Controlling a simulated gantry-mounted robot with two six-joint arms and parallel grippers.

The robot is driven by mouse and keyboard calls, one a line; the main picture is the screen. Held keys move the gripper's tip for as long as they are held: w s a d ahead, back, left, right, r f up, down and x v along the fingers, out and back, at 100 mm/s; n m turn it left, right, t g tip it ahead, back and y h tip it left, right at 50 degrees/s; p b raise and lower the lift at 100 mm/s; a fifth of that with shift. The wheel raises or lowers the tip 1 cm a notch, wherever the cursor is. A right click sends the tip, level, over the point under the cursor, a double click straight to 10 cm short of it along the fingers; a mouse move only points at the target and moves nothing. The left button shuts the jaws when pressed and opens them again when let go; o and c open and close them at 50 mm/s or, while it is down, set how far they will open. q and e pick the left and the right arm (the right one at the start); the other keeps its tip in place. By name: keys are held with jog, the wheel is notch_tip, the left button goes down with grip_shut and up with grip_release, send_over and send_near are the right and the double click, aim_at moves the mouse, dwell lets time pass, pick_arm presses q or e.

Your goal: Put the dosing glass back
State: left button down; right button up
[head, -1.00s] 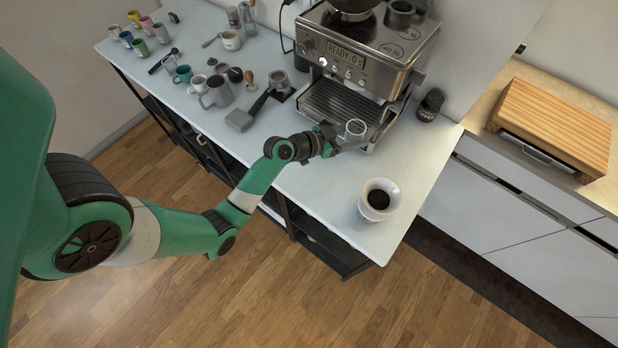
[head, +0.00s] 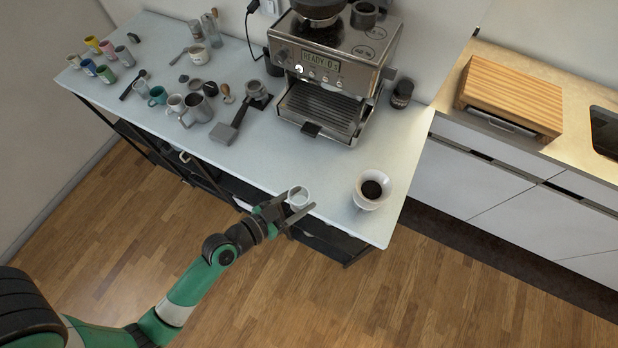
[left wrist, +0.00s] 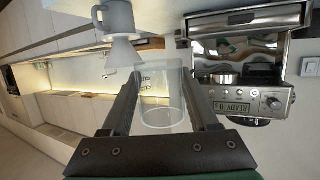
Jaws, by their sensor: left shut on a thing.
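The dosing glass (head: 298,198) is a small clear cup. My left gripper (head: 291,203) is shut on it, near the counter's front edge in the head view. In the left wrist view the glass (left wrist: 162,108) sits between the two dark fingers (left wrist: 162,112) and looks empty. I cannot tell how high it is above the counter. The espresso machine (head: 330,75) stands behind it at the back of the counter, its display reading READY. It also shows in the left wrist view (left wrist: 245,85). My right gripper is not in view.
A portafilter (head: 228,130), a metal pitcher (head: 197,107) and several cups crowd the counter's left half. A dark jar (head: 402,94) stands right of the machine. The counter (head: 262,165) is clear before the machine.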

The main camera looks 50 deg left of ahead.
pick_arm(q)
jog(key=w+a+f+b, duration=0.2)
jog(key=w+a+f, duration=0.2)
jog(key=w, duration=0.2)
jog(key=b, duration=0.3)
send_over(311, 181)
jog(key=s, duration=0.1)
jog(key=f, duration=0.4)
jog(key=shift+d+f, duration=0.2)
jog(key=shift+d, duration=0.1)
jog(key=shift+w+a+f, duration=0.2)
jog(key=shift+w+f, duration=0.1)
jog(key=f, duration=0.1)
jog(key=f+b, duration=0.2)
jog(key=shift+w+a, duration=0.15)
jog(key=shift+w, duration=0.1)
jog(key=shift+s+f, duration=0.1)
jog(key=shift+f, duration=0.2)
